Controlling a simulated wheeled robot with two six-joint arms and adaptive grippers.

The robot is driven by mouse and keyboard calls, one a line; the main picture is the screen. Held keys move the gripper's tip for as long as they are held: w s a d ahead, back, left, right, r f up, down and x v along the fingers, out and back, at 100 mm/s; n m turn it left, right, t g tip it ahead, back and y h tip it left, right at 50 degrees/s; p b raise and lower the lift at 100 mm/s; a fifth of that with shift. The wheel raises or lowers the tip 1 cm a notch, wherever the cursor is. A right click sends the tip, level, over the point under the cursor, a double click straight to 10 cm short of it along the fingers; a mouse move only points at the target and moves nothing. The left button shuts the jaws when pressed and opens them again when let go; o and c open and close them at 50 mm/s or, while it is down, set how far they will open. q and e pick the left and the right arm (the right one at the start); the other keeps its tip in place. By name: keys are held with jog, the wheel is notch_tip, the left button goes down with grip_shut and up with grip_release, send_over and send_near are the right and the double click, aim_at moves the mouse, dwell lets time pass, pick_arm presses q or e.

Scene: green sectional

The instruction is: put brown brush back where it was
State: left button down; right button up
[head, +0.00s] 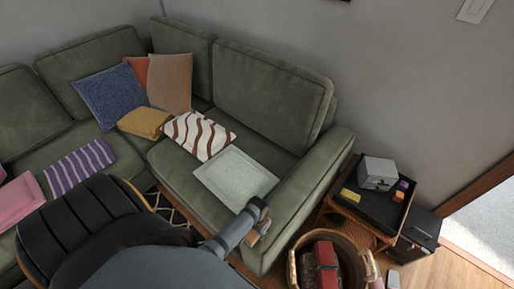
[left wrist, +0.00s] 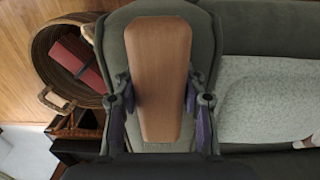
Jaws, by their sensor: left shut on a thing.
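My left gripper (head: 262,222) is shut on the brown brush, beside the front of the sofa's right armrest in the head view. Only a small brown part of the brush (head: 257,236) shows there, the rest being hidden by the gripper. In the left wrist view the brush (left wrist: 158,60) is a long, smooth brown wooden piece. The fingers of the left gripper (left wrist: 160,108) are on both its sides, with the green armrest behind. My right gripper is in neither view.
A green sectional (head: 265,95) holds cushions and folded cloths, including a pale one (head: 235,178) near the armrest. Right of the armrest are a wicker basket (head: 297,262) with a red item and a side table with a dark tray (head: 375,211) holding a grey box (head: 378,174).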

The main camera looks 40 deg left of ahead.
pick_arm(q)
jog(key=shift+d+r, duration=0.1)
jog(key=shift+r, duration=0.1)
jog(key=shift+f, duration=0.1)
jog(key=c, duration=0.8)
grip_release()
jog(key=shift+f, duration=0.1)
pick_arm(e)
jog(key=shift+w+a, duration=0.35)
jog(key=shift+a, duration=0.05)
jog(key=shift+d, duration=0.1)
pick_arm(q)
jog(key=shift+r, duration=0.2)
notch_tip(320, 180, up, 11)
jog(key=shift+r+p, duration=0.1)
jog(key=shift+p, duration=0.65)
jog(key=shift+r, duration=0.3)
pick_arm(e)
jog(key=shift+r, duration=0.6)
